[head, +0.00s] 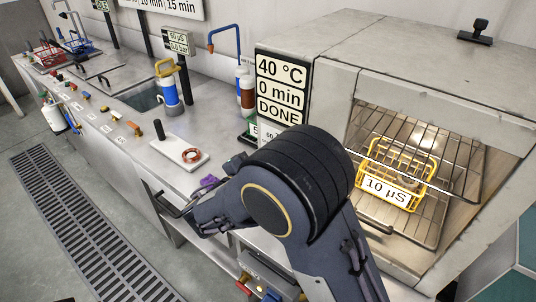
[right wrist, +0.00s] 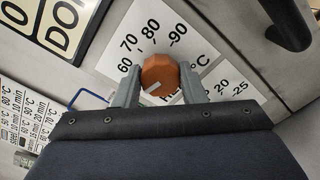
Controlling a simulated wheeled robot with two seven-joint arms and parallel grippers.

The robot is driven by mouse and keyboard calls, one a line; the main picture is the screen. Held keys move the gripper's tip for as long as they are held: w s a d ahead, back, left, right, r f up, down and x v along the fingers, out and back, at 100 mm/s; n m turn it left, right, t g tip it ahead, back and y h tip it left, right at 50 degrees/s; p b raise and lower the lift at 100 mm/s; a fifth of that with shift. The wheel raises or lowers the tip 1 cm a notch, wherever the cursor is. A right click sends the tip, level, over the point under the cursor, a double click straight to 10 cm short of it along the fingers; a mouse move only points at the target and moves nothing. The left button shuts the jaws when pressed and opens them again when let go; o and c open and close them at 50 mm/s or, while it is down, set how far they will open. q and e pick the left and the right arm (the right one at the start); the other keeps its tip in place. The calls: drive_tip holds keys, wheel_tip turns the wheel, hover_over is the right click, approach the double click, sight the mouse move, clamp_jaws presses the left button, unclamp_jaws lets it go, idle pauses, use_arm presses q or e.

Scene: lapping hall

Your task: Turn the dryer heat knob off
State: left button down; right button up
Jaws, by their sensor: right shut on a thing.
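The dryer heat knob (right wrist: 161,74) is an orange-brown faceted dial in the right wrist view. It sits on a white scale plate (right wrist: 118,62) printed with 60, 70, 80, 90 and 20, 25 °C. A white mark on the knob points toward the lower left of the picture; the label there is hidden. My right gripper (right wrist: 159,84) is shut on the knob, one grey finger on each side. In the head view the dryer (head: 400,55) stands at the right; my right arm covers the knob. My left gripper is not in view.
The dryer display (head: 281,88) reads 40 °C, 0 min, DONE. A yellow basket (head: 398,172) labelled 10 µS stands on a wire rack in the open dryer. A long bench (head: 130,120) with basins runs to the left. A dark handle (right wrist: 288,22) is near the knob.

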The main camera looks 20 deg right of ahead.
drive_tip(key=shift+n, duration=0.3)
drive_tip(key=o, duration=1)
drive_tip(key=b+v, duration=0.1)
drive_tip(key=v, duration=0.7)
